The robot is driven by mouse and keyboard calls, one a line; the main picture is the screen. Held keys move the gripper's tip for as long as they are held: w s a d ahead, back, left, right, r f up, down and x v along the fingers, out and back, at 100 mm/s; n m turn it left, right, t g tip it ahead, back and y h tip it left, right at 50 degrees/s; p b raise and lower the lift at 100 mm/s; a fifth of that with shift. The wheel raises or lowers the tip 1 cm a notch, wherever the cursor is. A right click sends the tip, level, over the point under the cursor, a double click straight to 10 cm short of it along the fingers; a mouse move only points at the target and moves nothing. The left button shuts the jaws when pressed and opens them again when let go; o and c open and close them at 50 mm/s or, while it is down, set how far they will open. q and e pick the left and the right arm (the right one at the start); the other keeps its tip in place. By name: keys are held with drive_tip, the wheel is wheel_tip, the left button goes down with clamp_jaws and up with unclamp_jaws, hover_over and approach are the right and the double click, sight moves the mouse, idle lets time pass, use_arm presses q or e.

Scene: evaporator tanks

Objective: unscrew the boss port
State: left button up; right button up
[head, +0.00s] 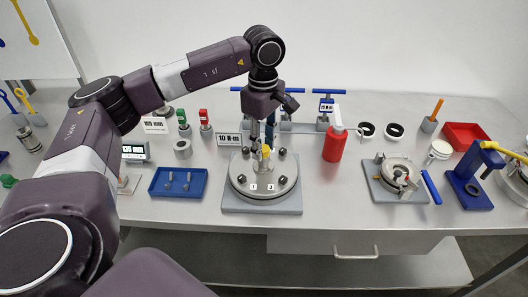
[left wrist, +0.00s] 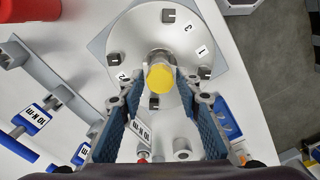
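A round steel plate (head: 239,186) with the numbers 1, 2 and 3 and several dark clamps sits on a grey square base (head: 230,206). At its centre stands a metal boss port with a yellow top (head: 266,150); this yellow top also shows in the left wrist view (left wrist: 160,78). My left gripper (head: 262,147) points down over the plate's centre. In the left wrist view its two blue-padded fingers (left wrist: 160,92) are spread wide, with the yellow top between and just beyond the tips. I cannot tell whether either finger touches it. My right gripper is not in view.
A red bottle (head: 334,146) stands right of the plate. A blue tray (head: 166,187) with small parts lies to its left. A "10 N m" label (head: 230,140) and blue-handled tools (head: 325,105) stand behind. The bench front edge is close.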

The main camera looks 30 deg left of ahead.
use_arm(q)
drive_tip(key=m+b, duration=0.1)
drive_tip(key=m, duration=0.5)
drive_tip(key=shift+f+m, duration=0.1)
drive_tip(key=shift+m, duration=0.2)
drive_tip(key=m, duration=0.4)
drive_tip(key=shift+b, duration=0.35)
drive_tip(key=m, duration=0.3)
drive_tip(key=shift+m, duration=0.4)
drive_tip(key=shift+c, duration=0.4)
clamp_jaws()
drive_tip(key=n, duration=0.3)
drive_tip(key=shift+n, duration=1.1)
